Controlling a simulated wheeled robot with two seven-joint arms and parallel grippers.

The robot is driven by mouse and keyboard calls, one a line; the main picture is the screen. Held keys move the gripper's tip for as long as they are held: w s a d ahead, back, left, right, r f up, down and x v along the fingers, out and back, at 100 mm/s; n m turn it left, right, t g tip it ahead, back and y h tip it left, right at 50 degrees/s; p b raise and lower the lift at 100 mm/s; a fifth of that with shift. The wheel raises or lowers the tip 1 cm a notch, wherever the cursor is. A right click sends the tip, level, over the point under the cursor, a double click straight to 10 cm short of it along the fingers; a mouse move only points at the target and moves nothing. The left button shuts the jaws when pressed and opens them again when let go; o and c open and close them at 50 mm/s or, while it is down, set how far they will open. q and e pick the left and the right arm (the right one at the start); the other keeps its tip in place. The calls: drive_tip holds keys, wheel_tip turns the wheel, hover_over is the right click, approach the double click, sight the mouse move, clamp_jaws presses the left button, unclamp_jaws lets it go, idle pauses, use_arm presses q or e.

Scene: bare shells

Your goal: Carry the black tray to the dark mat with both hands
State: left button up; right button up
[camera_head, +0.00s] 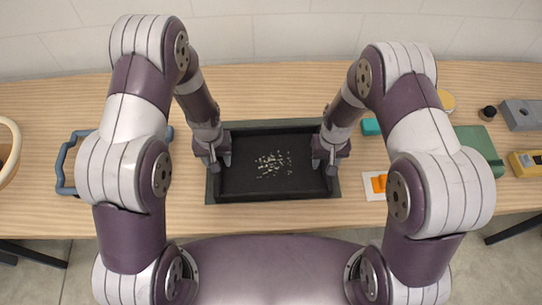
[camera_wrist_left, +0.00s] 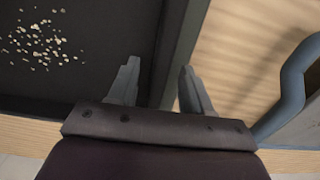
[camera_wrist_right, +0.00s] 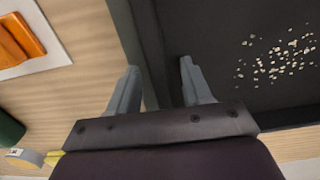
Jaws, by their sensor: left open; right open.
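The black tray (camera_head: 233,180) lies on the wooden table in front of me, with pale loose bits (camera_head: 272,164) inside it. My left gripper (camera_head: 213,160) is at its left wall and my right gripper (camera_head: 330,160) at its right wall. In the left wrist view the open fingers (camera_wrist_left: 160,68) stand on either side of the wall. In the right wrist view the open fingers (camera_wrist_right: 158,66) likewise straddle the wall. Neither is closed on it. A grey-green strip (camera_head: 213,188) borders the tray's sides; I cannot tell whether it is the dark mat or the tray's rim.
A blue-grey handled object (camera_head: 63,165) lies left of the tray, with a beige bowl (camera_head: 7,150) beyond. On the right are a teal block (camera_head: 371,127), an orange item (camera_head: 379,184) on a white square, a green block (camera_head: 478,147) and a grey block (camera_head: 521,114).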

drive_tip(key=shift+r, duration=0.45)
use_arm(q)
wheel_tip(320, 180, up, 11)
use_arm(e)
wheel_tip(320, 180, up, 11)
drive_tip(key=shift+s+r, duration=0.1)
use_arm(q)
drive_tip(key=s+a+r+m+t, duration=0.1)
drive_tip(key=s+a+r, duration=0.2)
drive_tip(key=s+r, duration=0.4)
drive_tip(key=s, duration=0.4)
drive_tip(key=shift+r, duration=0.4)
use_arm(e)
drive_tip(key=s+d+r+t, duration=0.1)
drive_tip(key=s+d+r, duration=0.2)
drive_tip(key=s+r, duration=0.4)
drive_tip(key=s, duration=0.3)
drive_tip(key=shift+s+r, duration=0.35)
drive_tip(key=shift+s, duration=0.05)
